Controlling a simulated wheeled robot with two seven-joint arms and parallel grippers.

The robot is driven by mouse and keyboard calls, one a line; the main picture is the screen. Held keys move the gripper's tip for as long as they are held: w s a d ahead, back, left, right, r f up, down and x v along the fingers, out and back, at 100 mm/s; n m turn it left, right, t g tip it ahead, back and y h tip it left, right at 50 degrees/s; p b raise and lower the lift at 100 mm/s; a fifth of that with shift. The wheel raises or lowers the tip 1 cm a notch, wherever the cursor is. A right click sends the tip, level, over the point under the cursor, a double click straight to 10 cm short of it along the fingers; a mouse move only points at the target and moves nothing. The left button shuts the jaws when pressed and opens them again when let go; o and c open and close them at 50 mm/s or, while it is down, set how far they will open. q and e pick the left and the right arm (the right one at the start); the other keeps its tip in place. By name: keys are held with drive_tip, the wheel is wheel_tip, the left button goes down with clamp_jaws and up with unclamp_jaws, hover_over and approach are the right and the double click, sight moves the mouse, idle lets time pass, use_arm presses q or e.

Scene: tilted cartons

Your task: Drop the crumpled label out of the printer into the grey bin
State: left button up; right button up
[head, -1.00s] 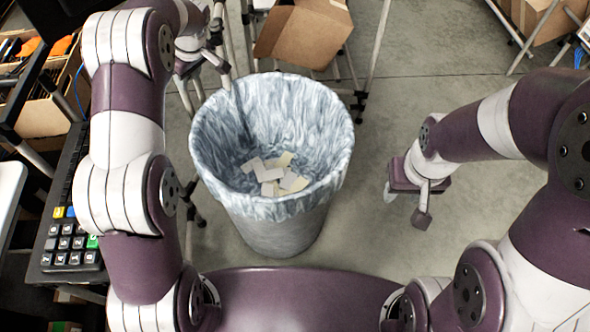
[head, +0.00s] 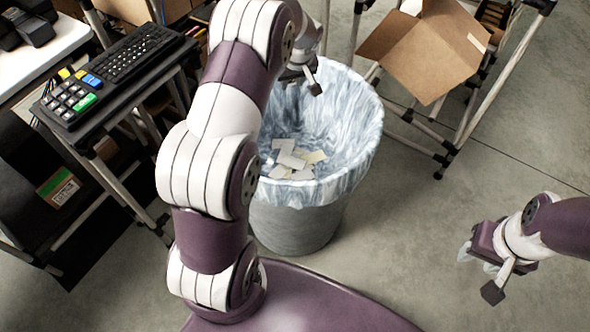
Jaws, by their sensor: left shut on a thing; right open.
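The grey bin (head: 296,228) stands on the floor in front of me, with a bluish liner (head: 345,110) over its rim. Several pale paper scraps (head: 290,160) lie at its bottom. My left gripper (head: 312,84) is over the bin's far rim area, partly hidden behind my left arm. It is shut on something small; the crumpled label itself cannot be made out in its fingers. My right gripper (head: 466,258) is open and empty, low over the floor to the right of the bin, pointing left.
A keyboard and keypad (head: 110,70) sit on a stand at left. An open cardboard box (head: 425,50) rests on a tubular rack behind the bin to the right. The printer is not recognisable. Floor between bin and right gripper is clear.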

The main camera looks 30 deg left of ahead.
use_arm(q)
wheel_tip(320, 180, down, 4)
drive_tip(key=shift+d+b, duration=0.1)
drive_tip(key=shift+b, duration=0.85)
use_arm(e)
wheel_tip(320, 180, down, 3)
drive_tip(key=shift+d+r, duration=0.1)
use_arm(q)
drive_tip(key=o, duration=1.1)
drive_tip(key=shift+c, duration=0.2)
drive_tip(key=shift+r, duration=0.15)
drive_tip(key=p+v, duration=0.1)
drive_tip(key=v, duration=1.1)
drive_tip(key=shift+r, duration=0.25)
use_arm(e)
drive_tip(key=shift+r, duration=0.5)
